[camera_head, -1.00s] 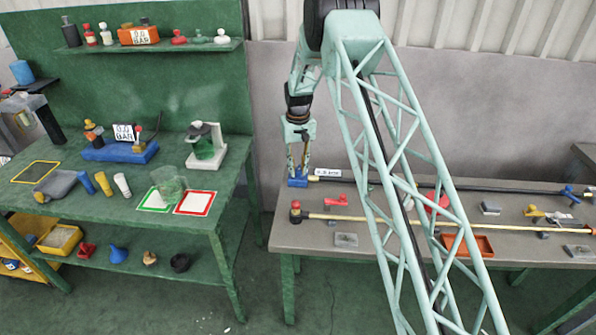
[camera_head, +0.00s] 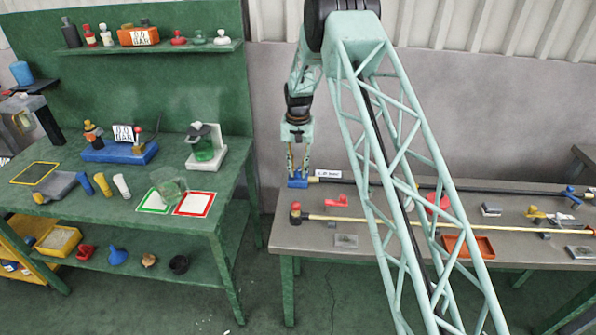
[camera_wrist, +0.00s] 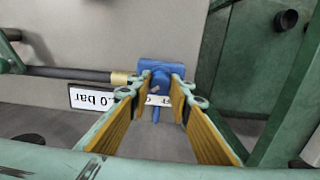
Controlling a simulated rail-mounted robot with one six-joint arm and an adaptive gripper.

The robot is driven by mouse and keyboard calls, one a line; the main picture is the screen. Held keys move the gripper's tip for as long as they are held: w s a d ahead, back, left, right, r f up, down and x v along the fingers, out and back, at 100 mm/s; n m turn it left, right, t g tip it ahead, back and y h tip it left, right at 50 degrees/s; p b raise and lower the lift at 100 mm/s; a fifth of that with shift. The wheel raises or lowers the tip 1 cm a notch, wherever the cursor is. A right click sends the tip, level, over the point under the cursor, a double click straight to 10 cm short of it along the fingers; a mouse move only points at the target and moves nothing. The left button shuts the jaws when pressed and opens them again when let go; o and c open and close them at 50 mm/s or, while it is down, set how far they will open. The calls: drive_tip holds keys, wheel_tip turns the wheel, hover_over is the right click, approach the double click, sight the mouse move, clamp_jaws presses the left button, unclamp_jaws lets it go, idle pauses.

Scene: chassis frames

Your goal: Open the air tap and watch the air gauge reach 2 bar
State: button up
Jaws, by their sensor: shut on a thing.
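The blue air tap (camera_head: 298,182) sits at the left end of the back black pipe on the grey bench. In the wrist view the tap (camera_wrist: 156,68) shows its blue body, with a narrow blue part pointing down between my fingers. My gripper (camera_head: 299,170) points down at the tap and is shut on it; its fingertips are at either side in the wrist view (camera_wrist: 157,90). The white air gauge display (camera_head: 328,174) is beside the tap; in the wrist view the display (camera_wrist: 92,98) is upside down and ends in ".0 bar". Its first digit is unclear.
Red parts (camera_head: 338,200) and an orange tray (camera_head: 466,246) are on the same bench. The left green bench holds a blue unit (camera_head: 119,152) with its own 0.0 bar display.

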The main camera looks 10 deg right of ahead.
sight(298, 171)
drive_tip(key=o, duration=0.8)
drive_tip(key=shift+o, duration=0.2)
wheel_tip(298, 171, up, 12)
idle(0.5)
idle(0.3)
